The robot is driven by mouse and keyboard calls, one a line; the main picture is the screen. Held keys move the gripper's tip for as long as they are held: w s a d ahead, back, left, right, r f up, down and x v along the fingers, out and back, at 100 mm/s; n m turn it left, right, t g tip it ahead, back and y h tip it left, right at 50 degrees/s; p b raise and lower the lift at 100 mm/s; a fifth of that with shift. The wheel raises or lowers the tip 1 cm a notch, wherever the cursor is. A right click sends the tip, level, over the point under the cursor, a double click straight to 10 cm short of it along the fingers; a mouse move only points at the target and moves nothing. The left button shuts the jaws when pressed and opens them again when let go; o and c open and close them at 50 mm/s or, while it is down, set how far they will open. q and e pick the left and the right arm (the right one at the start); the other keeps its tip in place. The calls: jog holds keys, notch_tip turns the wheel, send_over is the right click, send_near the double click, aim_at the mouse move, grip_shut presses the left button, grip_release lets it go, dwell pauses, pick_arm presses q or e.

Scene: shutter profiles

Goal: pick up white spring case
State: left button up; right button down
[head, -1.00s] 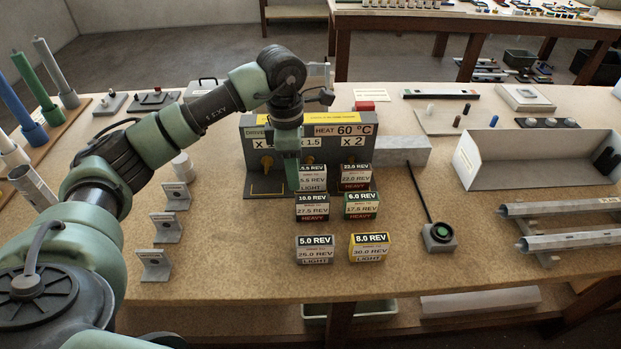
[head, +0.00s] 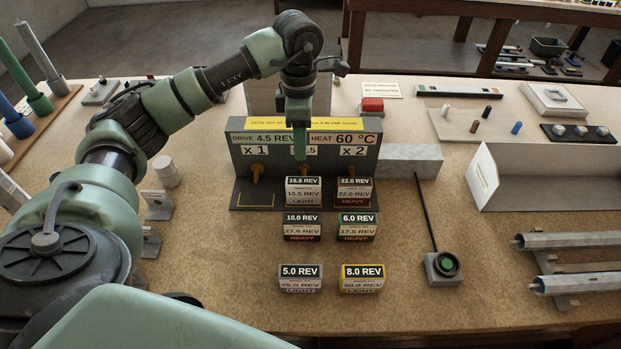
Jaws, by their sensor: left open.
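The case that looks white (head: 303,192), marked 15.5 REV LIGHT, stands upright at the middle place of the grey station (head: 345,195). My left gripper (head: 300,155) points down over the station, just above and behind this case in the picture. It is open and empty, and I see no contact with the case. It hides part of the middle multiplier sign. My right gripper is not in view.
Close by stand a dark red case (head: 354,192), a black case (head: 301,228), a green case (head: 357,228), a grey case (head: 300,278) and a yellow case (head: 363,278). A button box (head: 443,268) is to the right. The table front is clear.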

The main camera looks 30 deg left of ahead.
pick_arm(q)
notch_tip(320, 180, down, 5)
jog(key=b, duration=0.5)
jog(key=shift+s, duration=0.1)
jog(key=b, duration=0.5)
send_over(304, 189)
jog(key=w+a, duration=0.1)
notch_tip(304, 189, down, 5)
jog(key=shift+f, duration=0.1)
notch_tip(304, 189, down, 6)
jog(key=shift+w+f+p, duration=0.1)
jog(key=shift+f+p, duration=0.1)
jog(key=shift+p, duration=1)
jog(key=shift+w+f, duration=0.1)
jog(key=shift+f, duration=0.5)
grip_shut()
